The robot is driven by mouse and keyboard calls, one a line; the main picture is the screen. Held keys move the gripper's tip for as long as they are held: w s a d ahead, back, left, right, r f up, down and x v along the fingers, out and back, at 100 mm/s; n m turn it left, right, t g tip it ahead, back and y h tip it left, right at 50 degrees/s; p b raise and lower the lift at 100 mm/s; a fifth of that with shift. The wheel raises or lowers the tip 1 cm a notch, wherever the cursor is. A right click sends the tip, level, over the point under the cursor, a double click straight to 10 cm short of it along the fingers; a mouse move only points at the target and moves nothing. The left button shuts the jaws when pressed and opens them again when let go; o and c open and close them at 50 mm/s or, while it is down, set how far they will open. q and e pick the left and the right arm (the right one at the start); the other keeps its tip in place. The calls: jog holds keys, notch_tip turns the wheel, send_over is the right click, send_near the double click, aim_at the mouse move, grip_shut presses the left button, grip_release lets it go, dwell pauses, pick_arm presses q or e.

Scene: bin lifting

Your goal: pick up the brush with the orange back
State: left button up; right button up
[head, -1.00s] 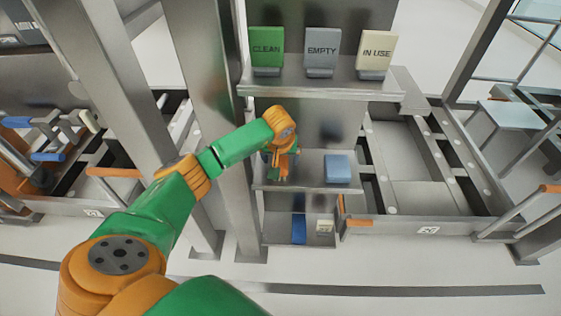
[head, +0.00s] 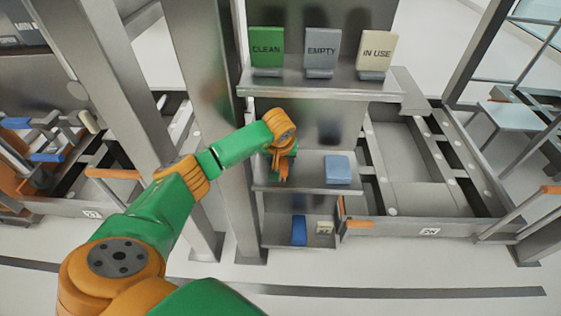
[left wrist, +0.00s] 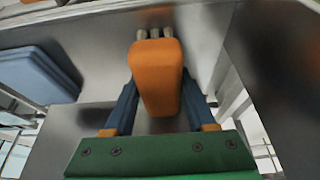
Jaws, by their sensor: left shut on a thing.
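The brush with the orange back (left wrist: 157,75) fills the middle of the left wrist view, with its orange back toward the camera and pale round ends showing at its far end. My left gripper (left wrist: 160,95) has its two dark blue-grey fingers on either side of the brush, shut on it. In the head view my left gripper (head: 281,167) is low over the left part of the middle shelf (head: 308,185). The brush is hard to tell from my orange wrist there. Whether it touches the shelf I cannot tell. My right gripper is not in view.
A light blue folded stack (head: 338,169) lies on the middle shelf to the right. Signs reading CLEAN (head: 266,48), EMPTY (head: 322,50) and IN USE (head: 376,52) stand on the upper shelf. A dark blue item (head: 299,230) sits on the lower shelf. A metal post (head: 210,110) stands close left.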

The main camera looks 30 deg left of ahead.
pick_arm(q)
grip_shut()
jog(key=shift+r+p, duration=0.35)
jog(key=shift+r, duration=0.85)
jog(key=s+d+p, duration=0.2)
jog(key=s+d, duration=0.7)
jog(key=s, duration=0.6)
jog(key=shift+s+d+f, duration=0.2)
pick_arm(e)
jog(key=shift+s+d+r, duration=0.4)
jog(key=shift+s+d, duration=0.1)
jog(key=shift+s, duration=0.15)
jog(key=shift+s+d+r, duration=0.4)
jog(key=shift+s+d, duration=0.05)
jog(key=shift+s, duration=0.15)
